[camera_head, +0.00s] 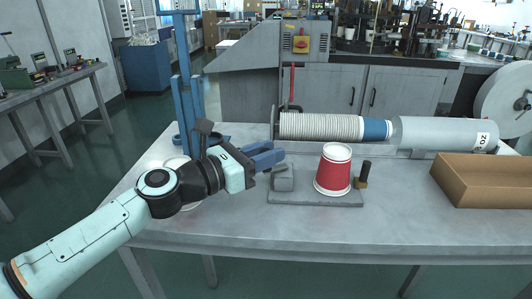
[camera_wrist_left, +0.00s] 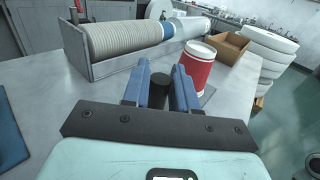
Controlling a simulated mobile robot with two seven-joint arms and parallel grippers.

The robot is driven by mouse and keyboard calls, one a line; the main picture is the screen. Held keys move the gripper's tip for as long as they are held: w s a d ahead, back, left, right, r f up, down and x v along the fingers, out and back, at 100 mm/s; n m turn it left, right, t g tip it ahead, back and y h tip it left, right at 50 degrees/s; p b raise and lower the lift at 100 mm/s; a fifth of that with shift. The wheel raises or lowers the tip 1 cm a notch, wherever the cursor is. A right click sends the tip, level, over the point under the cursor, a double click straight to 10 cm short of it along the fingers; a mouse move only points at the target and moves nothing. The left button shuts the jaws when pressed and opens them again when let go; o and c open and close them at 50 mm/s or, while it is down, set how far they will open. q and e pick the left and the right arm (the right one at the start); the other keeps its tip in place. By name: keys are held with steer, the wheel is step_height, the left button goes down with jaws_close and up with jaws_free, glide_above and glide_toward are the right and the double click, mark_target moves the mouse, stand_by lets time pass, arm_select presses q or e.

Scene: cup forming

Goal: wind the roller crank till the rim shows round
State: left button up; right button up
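A red paper cup (camera_head: 335,171) with a white rim stands upside down or upright, I cannot tell which, on a flat grey base plate (camera_head: 315,199). A grey block (camera_head: 283,178) is on the plate's left end, a black upright handle (camera_head: 364,173) on a brass foot at its right end. The red cup (camera_wrist_left: 197,70) is just beyond. My right gripper is out of view.
A ribbed stack of white cups (camera_head: 320,126) lies in a grey trough behind, with a blue ring and a grey tube (camera_head: 440,132) to its right. An open cardboard box (camera_head: 485,182) is at the right. The front strip of table (camera_head: 300,232) is clear.

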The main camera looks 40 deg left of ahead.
arm_select(q)
steer(key=shift+o, duration=1.4)
steer(key=p+v, duration=0.3)
steer(key=v, duration=1)
steer(key=shift+s+a, duration=0.1)
steer(key=shift+s, duration=0.1)
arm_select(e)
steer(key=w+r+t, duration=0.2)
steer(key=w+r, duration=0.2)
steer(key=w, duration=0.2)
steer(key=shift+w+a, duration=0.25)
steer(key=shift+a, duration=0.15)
arm_select(q)
steer(key=shift+o, duration=0.3)
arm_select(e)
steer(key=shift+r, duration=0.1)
